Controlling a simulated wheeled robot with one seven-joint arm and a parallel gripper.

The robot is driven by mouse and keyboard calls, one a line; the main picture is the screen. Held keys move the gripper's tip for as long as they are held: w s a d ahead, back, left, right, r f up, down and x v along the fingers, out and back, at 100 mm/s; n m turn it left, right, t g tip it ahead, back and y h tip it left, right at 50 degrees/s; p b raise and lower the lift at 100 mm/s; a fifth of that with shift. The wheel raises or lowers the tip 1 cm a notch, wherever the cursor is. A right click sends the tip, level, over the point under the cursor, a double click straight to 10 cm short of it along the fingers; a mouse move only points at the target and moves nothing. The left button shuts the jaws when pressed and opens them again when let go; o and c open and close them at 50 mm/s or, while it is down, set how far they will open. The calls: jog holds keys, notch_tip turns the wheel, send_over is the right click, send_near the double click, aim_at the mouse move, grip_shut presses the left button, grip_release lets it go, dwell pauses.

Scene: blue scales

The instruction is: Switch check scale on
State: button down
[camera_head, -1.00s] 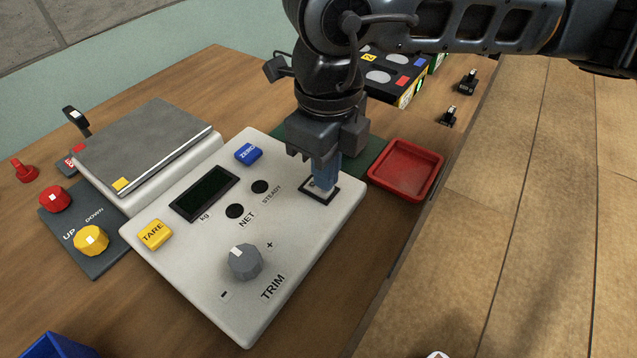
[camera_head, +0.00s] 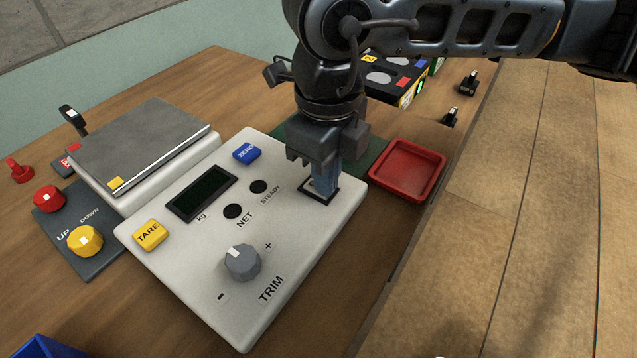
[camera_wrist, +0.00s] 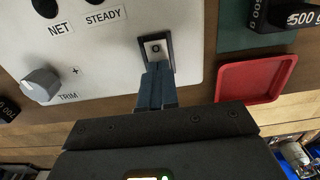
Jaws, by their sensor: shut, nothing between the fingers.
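The check scale is a pale panel (camera_head: 190,275) with a dark display (camera_head: 201,193), a grey TRIM knob (camera_head: 242,262), a yellow TARE button (camera_head: 151,235) and a blue ZERO button (camera_head: 246,152). Its black-framed switch (camera_wrist: 156,46) shows in the wrist view, with a small round mark on its grey face. My gripper (camera_head: 322,190) is shut and empty, pointing down at the switch. In the wrist view the fingertips (camera_wrist: 158,68) overlap the near end of the switch. In the head view they hide much of it. I cannot tell whether they touch it. The display shows no lit digits.
A red tray (camera_head: 407,170) sits right of the scale, close to the table edge. A weighing plate (camera_head: 142,145) stands behind left, beside a dark panel with red (camera_head: 49,199) and yellow (camera_head: 85,241) knobs. Black weights (camera_head: 467,83) lie at the far right.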

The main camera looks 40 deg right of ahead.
jog(key=shift+f, duration=0.1)
jog(key=shift+r+p, duration=1.1)
jog(key=shift+r, duration=2.4)
